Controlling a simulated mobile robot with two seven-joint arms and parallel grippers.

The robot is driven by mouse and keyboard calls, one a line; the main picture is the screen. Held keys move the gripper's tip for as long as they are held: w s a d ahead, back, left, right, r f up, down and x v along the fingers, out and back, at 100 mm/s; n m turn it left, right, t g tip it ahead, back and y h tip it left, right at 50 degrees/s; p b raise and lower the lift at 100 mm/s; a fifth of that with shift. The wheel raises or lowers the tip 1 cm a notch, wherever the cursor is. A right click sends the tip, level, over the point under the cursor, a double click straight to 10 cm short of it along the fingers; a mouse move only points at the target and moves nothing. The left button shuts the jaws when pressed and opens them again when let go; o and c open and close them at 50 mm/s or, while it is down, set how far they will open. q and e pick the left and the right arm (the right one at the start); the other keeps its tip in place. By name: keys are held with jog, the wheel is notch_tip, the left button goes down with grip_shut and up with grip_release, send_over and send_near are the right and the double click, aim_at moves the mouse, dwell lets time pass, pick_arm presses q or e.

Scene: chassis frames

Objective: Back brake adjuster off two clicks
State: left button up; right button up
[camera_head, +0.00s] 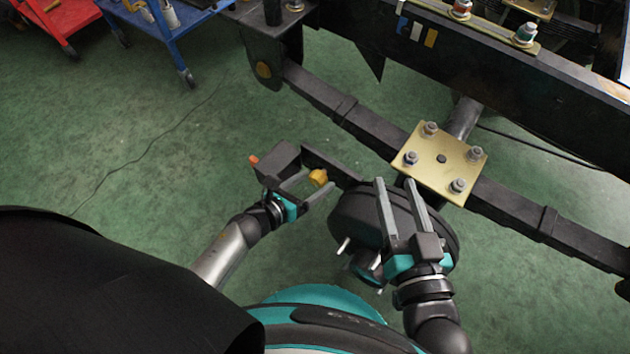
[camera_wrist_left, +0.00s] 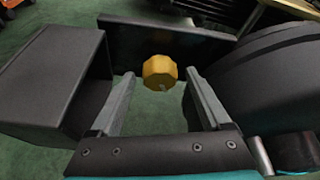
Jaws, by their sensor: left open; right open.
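The brake adjuster is a yellow faceted knob (camera_head: 318,177) on a dark bracket (camera_head: 330,163) beside the black brake drum (camera_head: 352,215). In the left wrist view the knob (camera_wrist_left: 160,72) sits ahead, between the two finger lines, with a small pale mark low on its face. My left gripper (camera_head: 318,188) is open, with its fingers on either side of the knob or just short of it; contact is not visible. In the left wrist view the fingers (camera_wrist_left: 158,98) are apart with nothing clamped. My right gripper (camera_head: 394,182) is open and empty over the drum.
A dark box with an orange tip (camera_head: 280,163) adjoins the bracket, close beside my left gripper. A brass plate (camera_head: 440,162) with several bolts sits on the leaf spring (camera_head: 370,128). Studs stick out of the drum's near side. A blue cart (camera_head: 170,30) and red cart (camera_head: 65,22) stand at the back left.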

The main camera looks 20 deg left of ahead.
pick_arm(q)
jog(key=shift+w+d+f, duration=0.15)
jog(key=shift+w+d, duration=0.05)
jog(key=shift+w, duration=0.15)
grip_shut()
dwell(0.7)
